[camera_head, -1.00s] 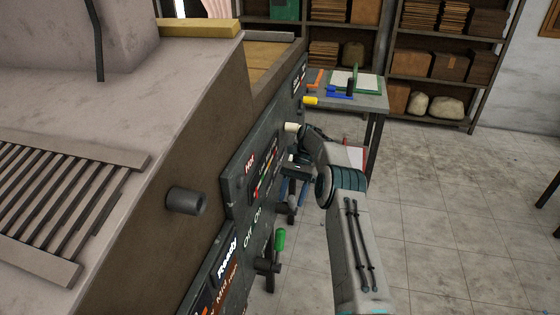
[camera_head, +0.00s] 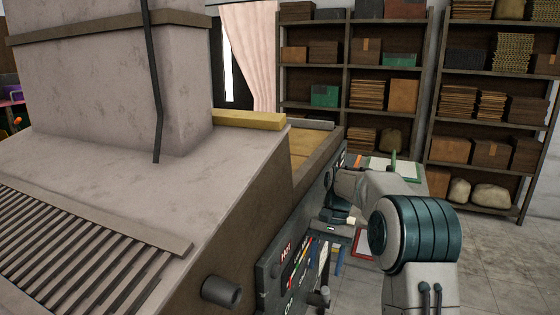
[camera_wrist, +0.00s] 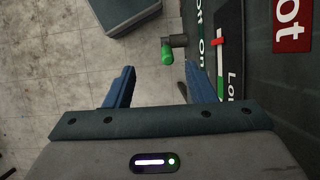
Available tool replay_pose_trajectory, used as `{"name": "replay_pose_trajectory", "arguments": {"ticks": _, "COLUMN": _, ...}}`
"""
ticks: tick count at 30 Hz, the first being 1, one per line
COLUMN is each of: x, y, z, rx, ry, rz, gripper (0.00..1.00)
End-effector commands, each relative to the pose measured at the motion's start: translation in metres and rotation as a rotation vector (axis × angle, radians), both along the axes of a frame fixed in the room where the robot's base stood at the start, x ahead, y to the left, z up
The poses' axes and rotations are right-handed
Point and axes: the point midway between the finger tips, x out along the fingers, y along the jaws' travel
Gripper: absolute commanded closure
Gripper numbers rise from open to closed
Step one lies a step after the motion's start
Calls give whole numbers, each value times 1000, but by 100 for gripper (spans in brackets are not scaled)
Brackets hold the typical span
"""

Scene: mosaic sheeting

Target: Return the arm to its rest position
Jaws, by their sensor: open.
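My gripper (camera_wrist: 161,88) shows in the wrist view with its two blue fingers spread apart and nothing between them. Beyond the fingertips is a green-tipped lever (camera_wrist: 167,53) on the dark control panel (camera_wrist: 265,85); the gripper is apart from it. In the head view my grey and teal arm is raised at the right of the machine, and the gripper hangs beside the panel (camera_head: 290,270), partly hidden by the arm.
The large grey machine (camera_head: 130,225) fills the left, with a protruding dark knob (camera_head: 221,291). Behind the arm is a table with a green-edged board (camera_head: 385,166). Shelves (camera_head: 432,135) with boxes and sacks line the back wall. Tiled floor lies open at the right.

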Motion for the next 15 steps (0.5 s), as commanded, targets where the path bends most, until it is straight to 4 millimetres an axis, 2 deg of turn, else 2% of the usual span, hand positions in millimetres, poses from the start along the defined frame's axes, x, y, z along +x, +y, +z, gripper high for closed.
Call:
{"name": "replay_pose_trajectory", "arguments": {"ticks": 1, "x": -10, "y": 0, "z": 10, "rx": -9, "ry": -29, "rz": 14, "gripper": 50}}
{"name": "replay_pose_trajectory", "arguments": {"ticks": 6, "x": -41, "y": -2, "z": 32, "rx": -33, "ry": -121, "rz": 64, "gripper": 50}}
{"name": "replay_pose_trajectory", "arguments": {"ticks": 15, "x": -104, "y": -8, "z": 58, "rx": -74, "ry": -280, "rz": 150, "gripper": 50}}
